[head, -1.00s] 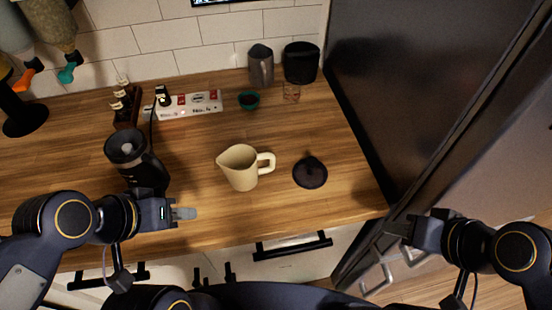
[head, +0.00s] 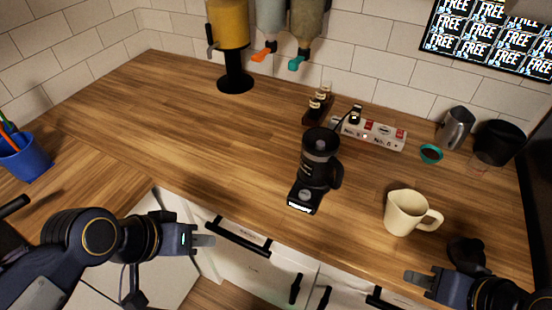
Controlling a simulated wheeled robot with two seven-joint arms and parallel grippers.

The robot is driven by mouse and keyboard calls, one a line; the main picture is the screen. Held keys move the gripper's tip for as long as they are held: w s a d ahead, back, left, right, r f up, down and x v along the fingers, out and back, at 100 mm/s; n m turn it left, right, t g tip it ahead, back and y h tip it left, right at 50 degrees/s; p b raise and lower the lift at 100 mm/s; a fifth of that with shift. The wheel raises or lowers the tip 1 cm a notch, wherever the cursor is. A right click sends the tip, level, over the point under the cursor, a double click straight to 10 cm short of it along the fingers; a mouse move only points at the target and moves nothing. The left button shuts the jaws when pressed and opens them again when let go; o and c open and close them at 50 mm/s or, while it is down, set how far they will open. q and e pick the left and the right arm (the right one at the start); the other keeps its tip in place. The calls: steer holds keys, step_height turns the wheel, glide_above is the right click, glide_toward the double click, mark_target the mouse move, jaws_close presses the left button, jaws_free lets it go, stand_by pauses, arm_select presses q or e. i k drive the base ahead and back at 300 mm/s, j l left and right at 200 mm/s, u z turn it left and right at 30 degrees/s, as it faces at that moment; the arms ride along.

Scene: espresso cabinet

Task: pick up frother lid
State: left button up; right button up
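A dark round lid with a knob on top (head: 466,252), which looks like the frother lid, lies on the counter at the lower right. My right arm partly covers its near edge. The black frother-like appliance with a jug and handle (head: 318,165) stands upright mid-counter. My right gripper (head: 418,279) is in front of and left of the lid, apart from it in the picture, with nothing visible in it. My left gripper (head: 204,241) is in front of the counter edge, far left of the lid, with nothing visible in it. Both are seen edge-on, so finger opening is unclear.
A cream pitcher (head: 402,214) stands just left of the lid. A grey metal jug (head: 455,128), a black container (head: 497,143) and a small green bowl (head: 431,154) stand behind. A white box strip (head: 375,134) lies at the back. The left counter is largely clear.

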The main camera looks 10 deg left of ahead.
mark_target(460, 248)
steer(key=z, duration=1.5)
steer(key=l+u, duration=0.15)
steer(key=u, duration=0.35)
steer(key=l+u, duration=0.2)
steer(key=u, duration=0.25)
steer(key=l+u, duration=0.2)
steer(key=u, duration=0.3)
